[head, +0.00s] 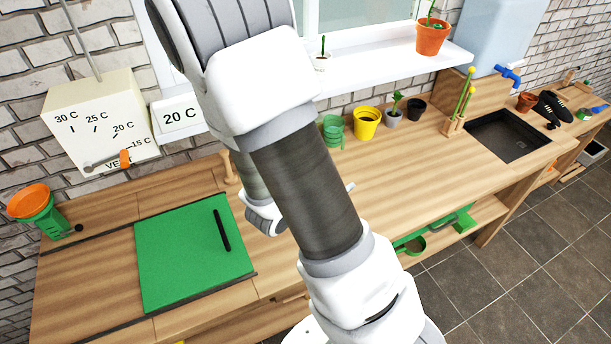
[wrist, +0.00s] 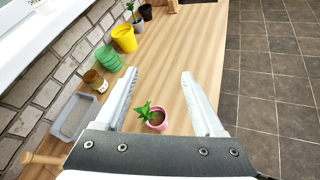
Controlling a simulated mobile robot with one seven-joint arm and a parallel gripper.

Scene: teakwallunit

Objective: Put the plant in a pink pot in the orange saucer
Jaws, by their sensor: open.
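The plant in a pink pot (wrist: 155,117) stands upright on the wooden counter in the wrist view, low in the picture between my open fingers and apart from them. It has green leaves and dark soil. My gripper (wrist: 158,95) is open and empty above the counter. In the head view my arm hides the pink pot and most of my gripper. I cannot make out an orange saucer for certain; an orange dish (head: 29,199) sits on top of a green container at the far left of the head view.
Along the wall stand a grey tray (wrist: 75,117), a brown pot (wrist: 95,80), green pots (wrist: 108,58), a yellow pot (wrist: 124,38) and a grey pot with a plant (head: 394,110). A green mat (head: 185,260) lies at left. The counter's middle (wrist: 185,45) is clear.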

